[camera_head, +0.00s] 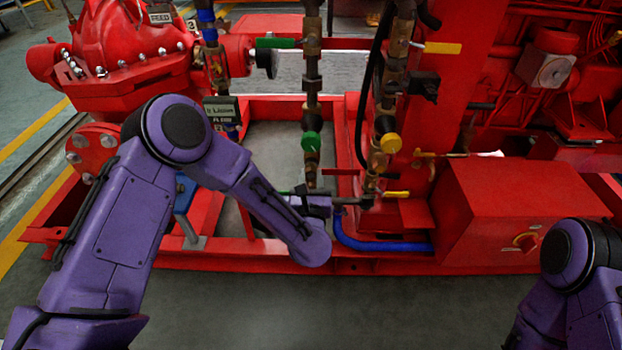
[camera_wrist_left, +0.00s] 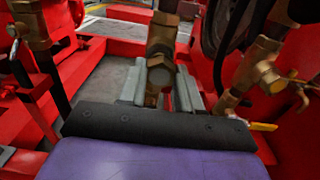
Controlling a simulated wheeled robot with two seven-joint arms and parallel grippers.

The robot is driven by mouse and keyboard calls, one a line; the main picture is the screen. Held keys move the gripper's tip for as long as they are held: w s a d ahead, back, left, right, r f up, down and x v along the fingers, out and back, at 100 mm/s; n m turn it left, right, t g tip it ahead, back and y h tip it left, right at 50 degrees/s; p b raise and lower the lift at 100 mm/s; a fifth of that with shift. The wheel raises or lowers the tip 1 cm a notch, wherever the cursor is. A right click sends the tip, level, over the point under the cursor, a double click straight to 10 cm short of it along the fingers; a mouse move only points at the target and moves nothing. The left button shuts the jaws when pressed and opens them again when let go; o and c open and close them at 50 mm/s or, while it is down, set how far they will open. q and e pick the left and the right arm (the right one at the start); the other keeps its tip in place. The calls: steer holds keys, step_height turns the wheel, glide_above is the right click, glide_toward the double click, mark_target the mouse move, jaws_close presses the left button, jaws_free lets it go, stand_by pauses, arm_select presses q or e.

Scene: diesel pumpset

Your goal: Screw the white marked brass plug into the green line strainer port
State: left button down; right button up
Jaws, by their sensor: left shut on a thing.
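The line strainer with the green marking (camera_head: 311,142) hangs on the middle vertical brass pipe in the head view. My left gripper (camera_head: 312,192) is just below its lower end. In the left wrist view, the two grey fingers of my left gripper (camera_wrist_left: 160,92) are closed around a small brownish brass piece (camera_wrist_left: 153,99), mostly hidden between them. I take it for the plug; no white mark shows. The brass strainer end (camera_wrist_left: 161,72) is directly above and beyond the fingertips. I cannot tell whether the two touch. Only part of my right arm shows; its gripper is out of view.
A second brass pipe with a yellow-marked fitting (camera_head: 390,143) and yellow handle (camera_head: 396,194) stands close to the right. A blue hose (camera_head: 382,245) runs low there. The red box (camera_head: 525,205) stands right, the red pump (camera_head: 125,50) left. Red frame rails surround the gripper.

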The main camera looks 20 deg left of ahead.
arm_select(q)
steer(key=shift+b+x, duration=0.4)
steer(key=shift+x, duration=0.9)
stand_by(0.4)
steer(key=m, duration=1.8)
steer(key=shift+m, duration=0.3)
steer(key=m, duration=0.5)
steer(key=shift+m, duration=0.3)
steer(key=shift+w+r, duration=0.1)
steer(key=shift+r, duration=0.05)
